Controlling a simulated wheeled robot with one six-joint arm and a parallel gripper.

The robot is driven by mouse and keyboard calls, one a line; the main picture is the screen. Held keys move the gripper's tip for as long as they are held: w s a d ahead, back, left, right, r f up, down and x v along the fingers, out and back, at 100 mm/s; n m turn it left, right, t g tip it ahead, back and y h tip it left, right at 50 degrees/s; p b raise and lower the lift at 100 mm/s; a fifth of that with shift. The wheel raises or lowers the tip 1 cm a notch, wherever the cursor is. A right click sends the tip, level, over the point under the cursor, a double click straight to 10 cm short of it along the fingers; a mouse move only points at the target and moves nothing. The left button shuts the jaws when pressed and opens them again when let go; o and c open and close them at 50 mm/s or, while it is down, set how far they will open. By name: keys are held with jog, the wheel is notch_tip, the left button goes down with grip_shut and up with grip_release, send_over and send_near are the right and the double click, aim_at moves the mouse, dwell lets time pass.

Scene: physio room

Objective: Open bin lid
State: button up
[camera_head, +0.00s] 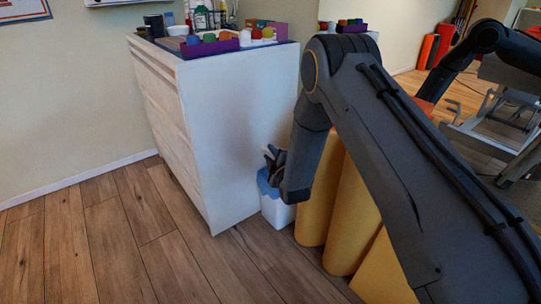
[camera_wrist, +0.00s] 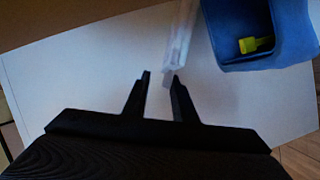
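A small white bin with a blue top (camera_head: 266,186) stands on the floor between the white cabinet and the yellow rolls. My gripper (camera_head: 272,158) is right at its top and hides part of it. In the wrist view, a blue open-topped container (camera_wrist: 285,58) shows at the upper right, with a yellow-green object (camera_wrist: 256,44) inside its dark interior. My gripper (camera_wrist: 160,77) is open there, its fingers apart and pointing at a pale, narrow strip (camera_wrist: 178,42). I cannot tell whether the fingertips touch it. No separate lid is clear to me.
The white cabinet (camera_head: 235,110) stands close on the left, with bottles and a purple tray (camera_head: 208,48) on top. Yellow rolls (camera_head: 318,195) stand close on the right. The wooden floor (camera_head: 120,245) at the front left is clear.

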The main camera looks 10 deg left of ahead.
jog(key=p+v, duration=0.2)
jog(key=v, duration=0.6)
jog(key=shift+w, duration=0.1)
